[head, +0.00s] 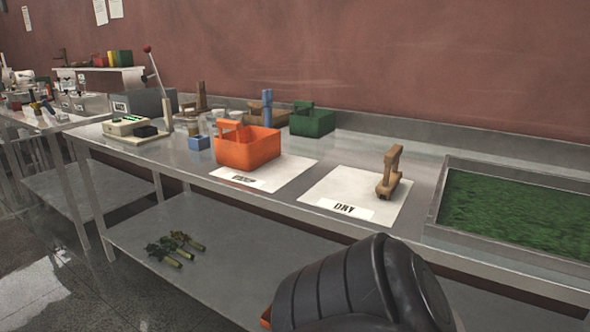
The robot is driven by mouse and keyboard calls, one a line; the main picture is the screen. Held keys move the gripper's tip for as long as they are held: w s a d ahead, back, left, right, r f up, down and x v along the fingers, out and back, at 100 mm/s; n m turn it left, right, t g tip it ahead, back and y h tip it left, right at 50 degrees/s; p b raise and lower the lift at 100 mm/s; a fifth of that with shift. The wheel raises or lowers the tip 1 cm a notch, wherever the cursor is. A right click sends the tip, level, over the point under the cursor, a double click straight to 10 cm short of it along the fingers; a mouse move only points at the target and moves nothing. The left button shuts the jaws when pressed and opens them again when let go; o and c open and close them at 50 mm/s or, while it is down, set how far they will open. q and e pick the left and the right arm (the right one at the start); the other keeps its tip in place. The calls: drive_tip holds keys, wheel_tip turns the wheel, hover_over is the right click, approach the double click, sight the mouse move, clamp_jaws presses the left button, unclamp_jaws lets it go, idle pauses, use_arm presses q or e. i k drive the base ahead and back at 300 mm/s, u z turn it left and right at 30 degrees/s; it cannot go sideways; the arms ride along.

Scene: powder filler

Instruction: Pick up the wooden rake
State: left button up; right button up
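A brown wooden tool, which looks like the wooden rake (390,172), stands on a white sheet labelled DRY (322,192) on the steel table. Its wide foot rests on the sheet and its handle part rises up. No gripper touches it. A black rounded part of one of my arms fills the bottom centre, in front of the table edge.
An orange basket (249,148) stands left of the rake on another white sheet (266,184). A tray of green material (515,212) lies to the right. A green basket (312,122), a blue block (199,143) and a lever device (160,88) stand behind and left.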

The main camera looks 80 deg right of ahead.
sight(390, 179)
drive_tip(key=i, duration=0.45)
drive_tip(key=z, duration=1.15)
